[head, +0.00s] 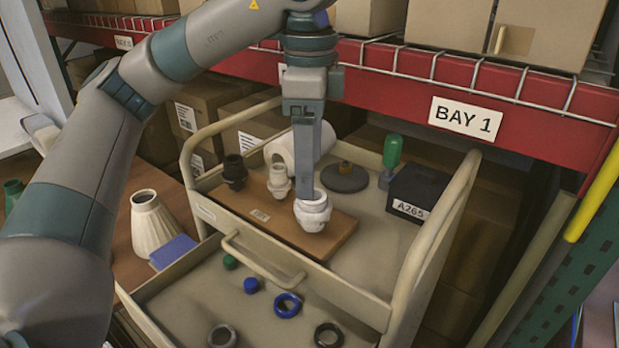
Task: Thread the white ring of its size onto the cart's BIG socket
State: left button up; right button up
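On the brown board (345,235) of the cart stand three sockets: a black one (234,173), a smaller pale one (279,183) and a larger white one (313,216) at the front. My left gripper (312,190) points straight down, its fingertips at the top of the large white socket. A white rim shows around the top of this socket; I cannot tell whether it is a separate ring or part of the socket. The fingers overlap in this view, so their opening is hidden. My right gripper is not in view.
The open front drawer holds a blue ring (287,305), a black ring (328,336), a grey ring (222,337), a green cap (230,262) and a blue cap (251,285). A black box (408,190), a grey disc (345,179) and a white cylinder (281,152) surround the board.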

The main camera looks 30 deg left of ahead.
pick_arm(q)
notch_tip(320, 180, up, 11)
jog(key=p, duration=0.5)
jog(key=shift+p, duration=0.4)
jog(key=shift+f, duration=0.1)
